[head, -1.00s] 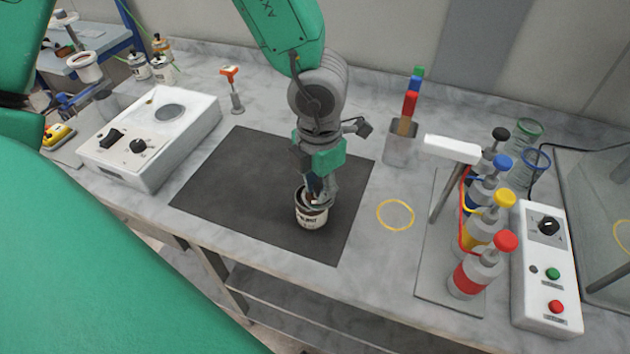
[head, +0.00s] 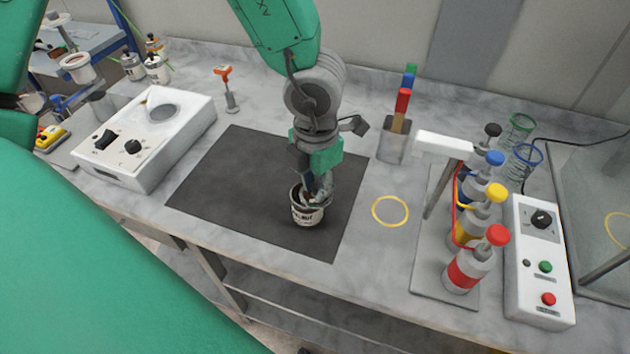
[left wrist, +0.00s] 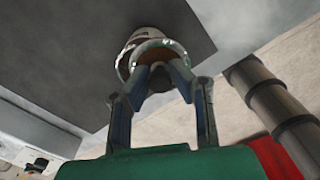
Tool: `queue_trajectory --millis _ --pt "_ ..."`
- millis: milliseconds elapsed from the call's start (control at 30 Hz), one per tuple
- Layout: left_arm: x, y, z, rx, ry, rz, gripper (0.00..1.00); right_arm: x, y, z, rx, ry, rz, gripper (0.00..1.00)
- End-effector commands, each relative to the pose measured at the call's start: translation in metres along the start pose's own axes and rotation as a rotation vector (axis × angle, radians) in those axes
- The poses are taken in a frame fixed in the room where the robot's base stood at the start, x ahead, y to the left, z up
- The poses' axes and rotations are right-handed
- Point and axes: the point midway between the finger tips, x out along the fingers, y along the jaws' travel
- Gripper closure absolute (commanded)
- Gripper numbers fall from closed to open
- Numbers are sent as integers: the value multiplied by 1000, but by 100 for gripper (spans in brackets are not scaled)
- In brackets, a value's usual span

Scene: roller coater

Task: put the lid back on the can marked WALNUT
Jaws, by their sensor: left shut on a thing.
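The WALNUT can (head: 307,214) stands upright on the dark mat (head: 232,190); it is white with a dark band and part of its label shows. My left gripper (head: 318,190) points down at the can's mouth. It is shut on what looks like the lid (head: 326,201), a thin grey rim at the right of the mouth, mostly hidden by the fingers. In the left wrist view the fingers (left wrist: 160,75) meet over the can's rim (left wrist: 140,42), with brown showing inside. I cannot tell whether the lid touches the can. My right gripper is not in view.
A white hotplate-like box (head: 150,140) stands left of the mat. A pen cup (head: 394,146) and a yellow ring mark (head: 390,211) are to the right. A rack with several capped bottles (head: 470,262) and a control box (head: 540,262) stand further right. Bare mat lies left of the can.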

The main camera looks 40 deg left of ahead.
Motion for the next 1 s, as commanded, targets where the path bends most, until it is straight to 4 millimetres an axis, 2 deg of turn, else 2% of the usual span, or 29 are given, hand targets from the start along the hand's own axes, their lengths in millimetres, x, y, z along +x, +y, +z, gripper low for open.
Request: queue_trajectory --millis 233,667,1000 --pt "1 2 -1 0 -1 -4 98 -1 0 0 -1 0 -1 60" --pt "-2 -6 1 1 1 4 98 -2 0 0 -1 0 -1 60" --pt "0 -1 0 -1 0 -3 98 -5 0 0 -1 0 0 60"
